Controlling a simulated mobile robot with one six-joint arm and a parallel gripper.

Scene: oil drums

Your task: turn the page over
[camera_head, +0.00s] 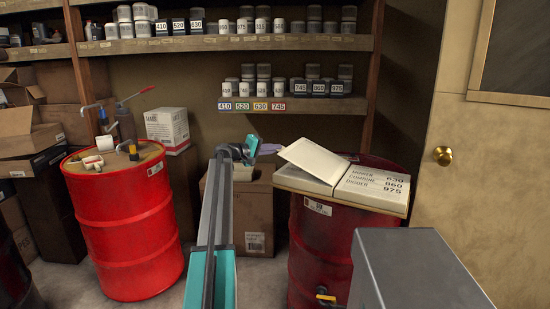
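An open book (368,193) lies on a board on top of a dark red drum (315,240) at the right. Its right page carries printed lines, including "COMBINE 860" and "DIGGER 975". A blank cream page (314,158) on the left side stands tilted up, its far left edge raised above the book. My gripper (268,149) is at the end of my teal and grey arm, just left of the raised page. A small purple part shows at its tip. It looks small and edge-on, so whether its fingers are apart or touch the page is unclear.
A bright red drum (130,235) with a pump and small items on top stands at the left. A cardboard box (255,215) sits behind my arm. Shelves (220,46) with numbered cans line the back wall. A door with a brass knob (443,156) is at the right.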

